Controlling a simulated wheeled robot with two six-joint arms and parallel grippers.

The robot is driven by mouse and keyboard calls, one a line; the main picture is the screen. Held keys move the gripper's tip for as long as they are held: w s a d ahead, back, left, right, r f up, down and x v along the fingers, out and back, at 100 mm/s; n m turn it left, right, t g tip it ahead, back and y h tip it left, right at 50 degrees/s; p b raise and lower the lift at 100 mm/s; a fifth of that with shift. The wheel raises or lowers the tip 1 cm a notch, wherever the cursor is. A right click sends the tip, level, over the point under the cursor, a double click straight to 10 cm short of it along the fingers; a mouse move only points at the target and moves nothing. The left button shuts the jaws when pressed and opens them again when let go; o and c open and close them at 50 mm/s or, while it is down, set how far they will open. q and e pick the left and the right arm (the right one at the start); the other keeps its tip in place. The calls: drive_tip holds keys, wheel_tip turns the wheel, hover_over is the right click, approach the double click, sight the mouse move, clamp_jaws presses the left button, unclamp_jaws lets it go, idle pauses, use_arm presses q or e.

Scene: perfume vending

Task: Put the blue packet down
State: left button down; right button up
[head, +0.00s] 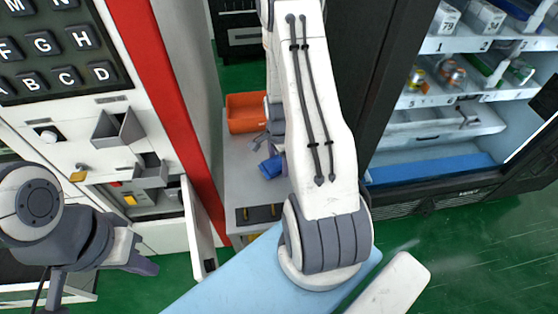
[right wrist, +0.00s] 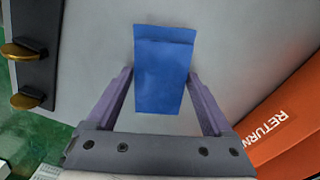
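The blue packet (head: 271,167) is over the narrow grey-white counter in the head view, partly hidden by my right arm. In the right wrist view the blue packet (right wrist: 162,75) lies between the fingertips of my right gripper (right wrist: 161,72), which meet its two side edges. It looks slightly tilted; whether it touches the counter I cannot tell. My right gripper also shows in the head view (head: 262,143), mostly hidden by the arm. My left gripper (head: 145,265) hangs at the lower left, in front of the vending machine; its opening is unclear.
An orange bin marked RETURN (right wrist: 285,125) stands at the counter's far end, also in the head view (head: 246,112). A dark strip with gold pegs (head: 260,214) is at the near end. The keypad machine's small door (head: 203,230) stands open left; stocked shelves (head: 470,80) are right.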

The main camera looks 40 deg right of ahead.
drive_tip(key=shift+o, duration=0.2)
drive_tip(key=shift+r, duration=0.1)
wheel_tip(320, 180, up, 12)
drive_tip(key=shift+b, duration=0.45)
drive_tip(key=s+a+r+n, duration=0.1)
drive_tip(key=a+r+n, duration=0.4)
drive_tip(key=a, duration=0.5)
drive_tip(key=s+a+r+n, duration=0.1)
drive_tip(key=a+r+n, duration=0.2)
drive_tip(key=a+n, duration=0.5)
drive_tip(key=s+a+r+n+y, duration=0.1)
drive_tip(key=s+a+r+n, duration=0.3)
drive_tip(key=s+a+n, duration=0.8)
drive_tip(key=shift+s+a+n, duration=0.4)
drive_tip(key=shift+s+n, duration=0.7)
drive_tip(key=shift+s, duration=0.15)
drive_tip(key=shift+r, duration=0.1)
